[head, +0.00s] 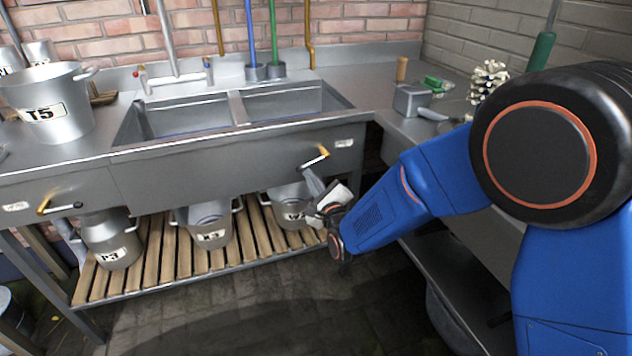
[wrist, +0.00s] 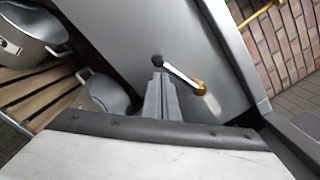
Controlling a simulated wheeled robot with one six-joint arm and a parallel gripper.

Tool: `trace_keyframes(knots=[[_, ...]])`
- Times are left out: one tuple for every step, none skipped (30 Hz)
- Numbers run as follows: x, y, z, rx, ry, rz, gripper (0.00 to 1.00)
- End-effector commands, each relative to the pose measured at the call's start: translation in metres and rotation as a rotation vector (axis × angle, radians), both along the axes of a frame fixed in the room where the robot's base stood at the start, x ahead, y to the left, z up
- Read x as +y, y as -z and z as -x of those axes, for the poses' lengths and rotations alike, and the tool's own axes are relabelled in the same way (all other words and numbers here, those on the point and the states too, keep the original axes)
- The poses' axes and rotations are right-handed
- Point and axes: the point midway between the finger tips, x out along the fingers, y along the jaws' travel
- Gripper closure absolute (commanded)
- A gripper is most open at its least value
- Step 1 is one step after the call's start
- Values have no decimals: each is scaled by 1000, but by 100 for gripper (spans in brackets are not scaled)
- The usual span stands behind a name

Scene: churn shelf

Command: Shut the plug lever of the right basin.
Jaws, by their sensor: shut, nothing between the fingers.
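The right basin's plug lever (head: 313,159) is on the front panel of the sink below the right basin (head: 285,101). It has a brass pivot at its upper right and slants down left to a black tip. In the wrist view the lever (wrist: 179,74) also shows its pale rod and black knob. My gripper (head: 309,176) is just below the lever's tip in the head view. In the wrist view its shut, empty fingers (wrist: 160,78) point at the panel close to the black knob. I cannot tell whether they touch it.
The left lever (head: 60,207) lies nearly level on the left of the panel. Several metal pots, including one marked P3 (head: 110,240), stand on the slatted lower shelf (head: 150,275). A side counter (head: 395,125) borders the right. Open floor lies in front.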

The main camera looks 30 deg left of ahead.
Motion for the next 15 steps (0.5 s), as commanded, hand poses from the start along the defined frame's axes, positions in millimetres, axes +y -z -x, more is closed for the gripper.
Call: trace_keyframes(knots=[[2, -4, 2, -1, -1, -1, 100], [2, -5, 3, -1, -1, -1, 100], [3, -8, 4, -1, -1, -2, 100], [3, -9, 4, -2, -1, -2, 100], [4, -10, 5, -2, -1, -2, 100], [4, -12, 5, -1, -1, -2, 100], [5, -13, 6, -1, -1, -2, 100], [5, -15, 6, -1, -1, -2, 100], [5, -16, 6, -1, -1, -2, 100], [6, -17, 7, -1, 0, -1, 100], [6, -18, 7, -1, 0, -1, 100], [6, -19, 7, -1, 0, -1, 100], [6, -20, 7, -1, 0, -1, 100], [6, -20, 7, -1, 0, -1, 100], [7, -22, 8, -1, 0, -1, 100]])
